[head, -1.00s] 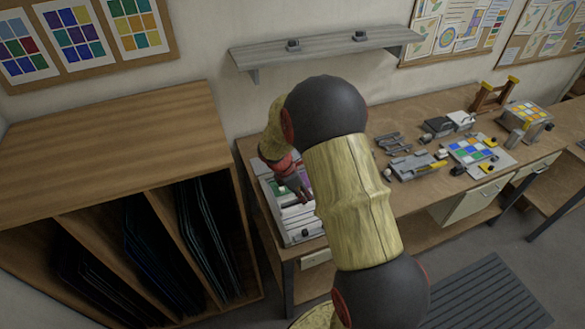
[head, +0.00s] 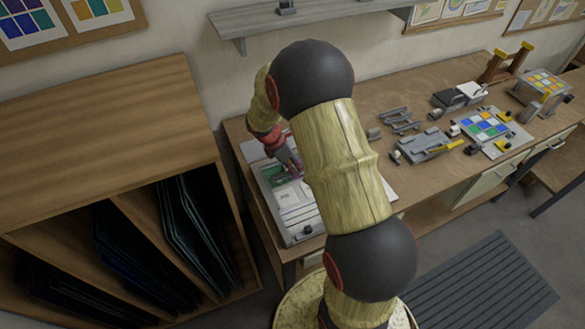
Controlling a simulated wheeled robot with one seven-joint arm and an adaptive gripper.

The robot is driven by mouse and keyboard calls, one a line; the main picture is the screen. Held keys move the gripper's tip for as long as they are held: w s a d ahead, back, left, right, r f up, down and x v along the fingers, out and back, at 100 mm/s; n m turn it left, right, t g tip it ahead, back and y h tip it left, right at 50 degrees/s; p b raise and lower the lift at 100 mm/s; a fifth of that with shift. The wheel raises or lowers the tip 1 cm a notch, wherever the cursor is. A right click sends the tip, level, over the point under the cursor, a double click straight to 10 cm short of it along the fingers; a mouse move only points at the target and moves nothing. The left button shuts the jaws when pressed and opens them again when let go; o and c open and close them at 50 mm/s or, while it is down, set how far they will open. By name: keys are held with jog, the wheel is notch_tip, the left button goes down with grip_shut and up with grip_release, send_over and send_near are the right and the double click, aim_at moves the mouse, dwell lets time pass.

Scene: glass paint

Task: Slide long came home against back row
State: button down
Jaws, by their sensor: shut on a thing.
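My gripper (head: 289,166) is at the left end of the workbench, over a light grey framed tray (head: 270,205). Coloured glass panes, green and purple, show in the back part of the tray under my gripper. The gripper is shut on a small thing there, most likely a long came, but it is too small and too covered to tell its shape. My own arm hides the right part of the tray and the back row there. Several grey came-like strips (head: 398,118) lie on the bench to the right of my arm.
A grey metal jig (head: 428,146) and a board of coloured squares (head: 484,127) stand further right on the bench (head: 440,186). A wooden rack (head: 110,110) with dark upright sheets stands close on the left. A wall shelf (head: 300,18) hangs above.

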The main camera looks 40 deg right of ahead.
jog(key=shift+w+d+f+b, duration=0.1)
jog(key=shift+w+f+b, duration=0.15)
jog(key=shift+f, duration=0.2)
jog(key=shift+w+d+f+b, duration=0.1)
jog(key=shift+f+b, duration=0.2)
jog(key=shift+f, duration=0.15)
notch_tip(320, 180, down, 4)
jog(key=b, duration=0.3)
jog(key=shift+f+b, duration=0.55)
jog(key=shift+f, duration=0.15)
jog(key=shift+s+f, duration=0.1)
dwell(1.0)
jog(key=shift+w+p, duration=0.25)
jog(key=shift+p, duration=0.05)
dwell(0.6)
jog(key=c, duration=1.7)
grip_release()
jog(key=shift+c, duration=0.2)
jog(key=shift+o, duration=0.4)
jog(key=shift+r+p, duration=3.05)
jog(key=shift+r, duration=0.45)
